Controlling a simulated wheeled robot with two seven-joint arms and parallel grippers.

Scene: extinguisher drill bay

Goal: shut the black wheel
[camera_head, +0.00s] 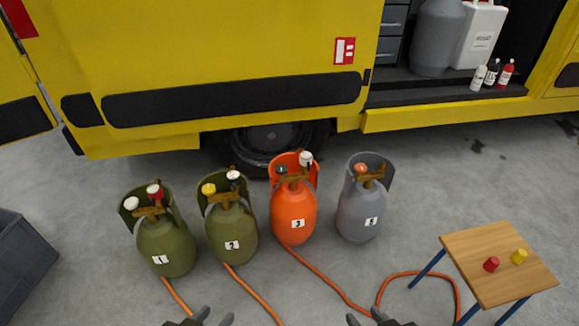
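A black wheel (281,170) sits on the left of the valve on top of the orange cylinder (293,215) labelled 3. A white wheel (306,158) is on the right of the same valve. How far the black wheel is turned cannot be told. My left gripper (214,317) is at the bottom edge, with two fingertips apart and nothing seen between them. My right gripper (365,318) is also at the bottom edge, with fingertips apart and empty. Both are well in front of the cylinders and touch none of them.
Green cylinders 1 (167,250) and 2 (232,235) stand left, grey cylinder 4 (361,215) right. Orange hoses (325,283) cross the floor. A small wooden table (490,250) holds red and yellow caps. A yellow truck (220,60) stands close behind; a grey crate (22,255) is left.

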